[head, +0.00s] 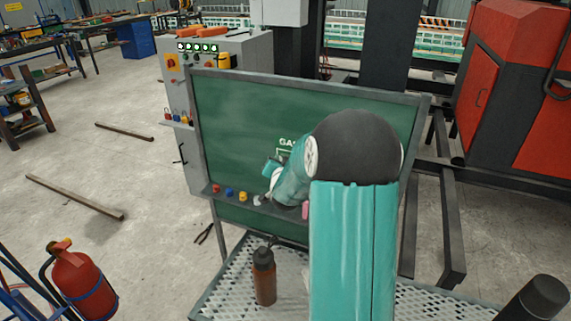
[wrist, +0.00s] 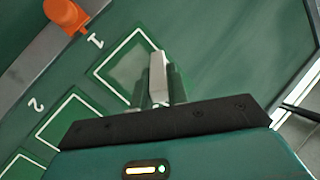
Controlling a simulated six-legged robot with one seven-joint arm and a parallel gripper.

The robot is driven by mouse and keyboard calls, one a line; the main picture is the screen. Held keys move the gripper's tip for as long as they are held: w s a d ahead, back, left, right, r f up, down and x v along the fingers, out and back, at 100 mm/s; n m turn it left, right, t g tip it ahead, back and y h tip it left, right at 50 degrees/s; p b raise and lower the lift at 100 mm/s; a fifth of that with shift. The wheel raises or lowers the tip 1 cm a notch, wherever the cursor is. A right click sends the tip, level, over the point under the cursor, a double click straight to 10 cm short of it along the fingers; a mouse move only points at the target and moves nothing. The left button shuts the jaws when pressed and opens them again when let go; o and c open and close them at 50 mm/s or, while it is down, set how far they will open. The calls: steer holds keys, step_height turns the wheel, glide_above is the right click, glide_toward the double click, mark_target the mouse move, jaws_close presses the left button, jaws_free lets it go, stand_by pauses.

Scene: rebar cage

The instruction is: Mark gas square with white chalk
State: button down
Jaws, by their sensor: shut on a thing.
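A green chalkboard (head: 245,115) in a grey frame stands ahead of me. The label GAS (head: 286,142) shows on it, partly hidden by my arm, with a bit of white outline just below. In the wrist view, several white-outlined squares (wrist: 62,128) run in a row beside the numbers 1 and 2. My gripper (wrist: 160,98) is shut on a pale stick of white chalk (wrist: 158,72). The chalk's tip overlaps the square by number 1; I cannot tell if it touches the board. In the head view my arm hides much of the gripper.
The board's lower ledge (head: 222,194) carries several small coloured pieces. An orange piece (wrist: 66,13) shows in the wrist view. A brown bottle (head: 264,277) stands on the perforated table (head: 235,279) before the board. A red extinguisher (head: 80,285) is at lower left.

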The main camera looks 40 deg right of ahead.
steer(key=shift+s+a, duration=0.5)
steer(key=shift+a, duration=0.35)
steer(key=shift+s+a, duration=0.55)
steer(key=shift+a, duration=0.3)
steer(key=shift+s+a, duration=0.5)
steer(key=shift+a, duration=0.35)
steer(key=shift+a, duration=0.15)
steer(key=shift+s+a, duration=0.4)
steer(key=shift+a, duration=0.2)
steer(key=shift+s+a, duration=0.35)
steer(key=shift+a, duration=0.2)
steer(key=shift+w+d+f, duration=0.2)
steer(key=shift+w+d, duration=0.4)
steer(key=shift+d, duration=0.45)
steer(key=shift+w+d+f, duration=0.25)
steer(key=shift+w+d, duration=0.35)
steer(key=shift+d, duration=0.4)
steer(key=shift+w+d+f, duration=0.2)
steer(key=shift+w+d, duration=0.4)
steer(key=shift+d, duration=0.45)
steer(key=shift+w+d, duration=0.1)
steer(key=shift+d, duration=0.05)
steer(key=shift+w+d, duration=0.35)
steer(key=shift+d, duration=0.3)
